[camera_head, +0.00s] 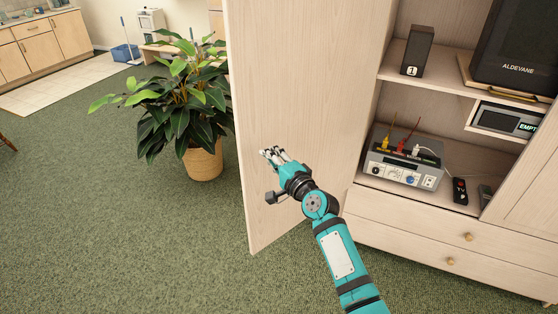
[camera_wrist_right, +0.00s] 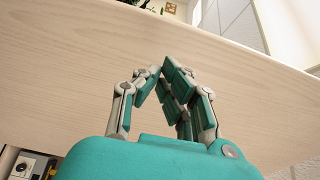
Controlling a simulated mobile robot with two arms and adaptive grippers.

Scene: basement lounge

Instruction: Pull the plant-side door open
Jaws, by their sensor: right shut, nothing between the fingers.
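The plant-side door (camera_head: 290,90) is a tall pale wood panel on the left of the cabinet. It stands swung open, well out from the cabinet front, with the plant (camera_head: 190,100) in its basket behind it on the left. My right gripper (camera_head: 270,153) is in front of the door's inner face, its fingers toward the door's outer edge. In the right wrist view the fingertips (camera_wrist_right: 164,72) are together and empty, with the door's pale face (camera_wrist_right: 60,70) filling the background. I cannot tell whether they touch it. My left gripper is not in view.
Drawers (camera_head: 430,235) lie below. Green carpet (camera_head: 120,230) is clear at left and front.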

